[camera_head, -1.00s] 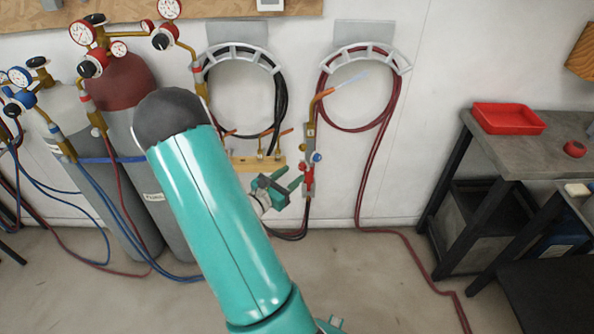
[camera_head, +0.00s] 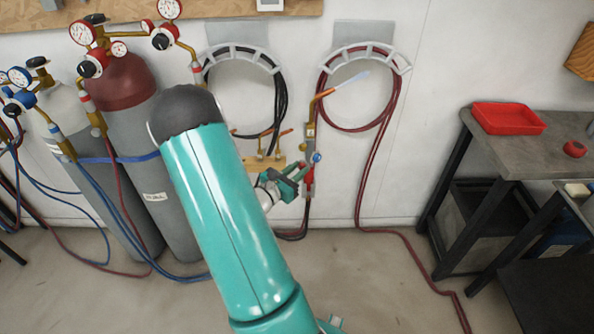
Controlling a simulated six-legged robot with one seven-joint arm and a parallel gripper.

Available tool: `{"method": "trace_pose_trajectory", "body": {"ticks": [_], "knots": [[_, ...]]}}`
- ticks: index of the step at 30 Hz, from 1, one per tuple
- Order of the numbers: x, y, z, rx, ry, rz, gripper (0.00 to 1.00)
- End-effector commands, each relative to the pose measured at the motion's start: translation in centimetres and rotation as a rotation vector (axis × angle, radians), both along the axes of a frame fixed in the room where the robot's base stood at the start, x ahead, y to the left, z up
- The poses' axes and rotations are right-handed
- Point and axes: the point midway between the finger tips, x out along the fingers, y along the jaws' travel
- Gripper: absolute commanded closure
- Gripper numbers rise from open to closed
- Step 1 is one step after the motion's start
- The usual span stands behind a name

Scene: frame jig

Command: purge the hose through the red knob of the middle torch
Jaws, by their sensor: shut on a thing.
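A torch (camera_head: 311,133) stands upright on the wall, with an orange angled tip, a blue knob (camera_head: 317,157) and a red knob (camera_head: 309,181) low on its body. A pale bluish streak, like a flame, leads up and right from its tip. My gripper (camera_head: 303,174) is at the red knob from the left, shut on it; its fingers partly hide the knob. Other torch parts with copper tips show at a brass-coloured rack (camera_head: 245,163) to the left. I cannot tell from this view which torch is the middle one.
Grey gas cylinders (camera_head: 125,90) with gauges stand at the left, with blue and red hoses on the floor. A black hose (camera_head: 281,95) and a red hose (camera_head: 387,115) hang on wall holders. A workbench (camera_head: 500,150) with a red tray (camera_head: 508,118) stands right.

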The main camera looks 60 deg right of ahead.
Motion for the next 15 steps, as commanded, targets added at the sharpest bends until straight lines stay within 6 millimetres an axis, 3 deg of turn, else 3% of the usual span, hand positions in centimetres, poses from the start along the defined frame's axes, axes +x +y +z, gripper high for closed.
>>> {"method": "trace_pose_trajectory", "body": {"ticks": [15], "knots": [[0.01,0.07,-0.08,-0.075,-0.237,0.001,0.99]]}}
